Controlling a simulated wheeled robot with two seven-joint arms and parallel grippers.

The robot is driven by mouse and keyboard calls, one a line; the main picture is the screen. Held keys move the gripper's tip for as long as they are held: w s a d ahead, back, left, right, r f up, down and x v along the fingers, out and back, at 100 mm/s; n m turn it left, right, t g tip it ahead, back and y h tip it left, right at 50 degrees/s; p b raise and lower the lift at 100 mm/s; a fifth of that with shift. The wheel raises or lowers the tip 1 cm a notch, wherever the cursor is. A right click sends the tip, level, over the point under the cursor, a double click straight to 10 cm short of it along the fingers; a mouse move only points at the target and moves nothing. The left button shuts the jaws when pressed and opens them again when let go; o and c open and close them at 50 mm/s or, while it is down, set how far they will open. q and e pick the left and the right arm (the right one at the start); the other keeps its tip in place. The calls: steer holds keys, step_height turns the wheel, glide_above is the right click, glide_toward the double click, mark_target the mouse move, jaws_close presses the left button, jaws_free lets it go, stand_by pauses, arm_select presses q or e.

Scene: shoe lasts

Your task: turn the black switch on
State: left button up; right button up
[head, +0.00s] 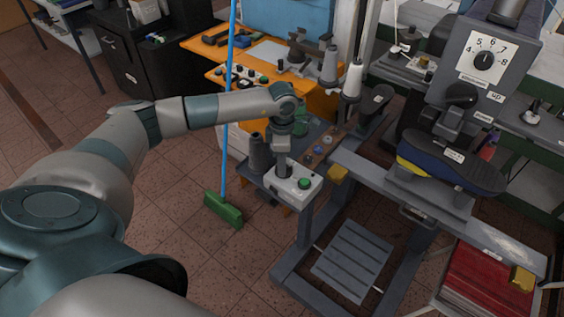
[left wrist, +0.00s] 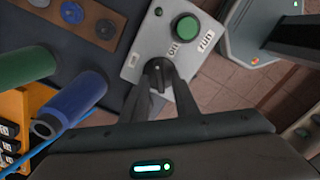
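The black switch (left wrist: 157,68) is a round knob on a light grey control box (left wrist: 134,62), next to a green button (left wrist: 187,28) and the labels ON and RUN. In the head view the box (head: 293,190) sits at the front corner of the machine's side shelf, with the green button (head: 305,183) showing. My left gripper (head: 284,170) reaches down onto the box and hides the switch there. In the left wrist view the fingers of my left gripper (left wrist: 160,80) close in on both sides of the knob and appear shut on it. My right gripper is not in view.
A broom with a green head (head: 223,210) and blue handle stands left of the shelf. A shoe-last machine with a numbered dial (head: 484,61) rises at right. An orange workbench (head: 262,36) lies behind.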

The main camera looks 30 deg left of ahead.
arm_select(q)
jaws_close()
steer(key=shift+f+m+b, duration=0.15)
steer(key=shift+m+b, duration=0.35)
steer(key=shift+b, duration=0.5)
steer(key=m+b, duration=0.4)
steer(key=b, duration=0.4)
steer(key=shift+w+m, duration=0.15)
steer(key=shift+m, duration=0.25)
steer(key=shift+r+m+b, duration=0.2)
steer(key=shift+m+b, duration=0.7)
steer(key=shift+b, duration=0.15)
jaws_free()
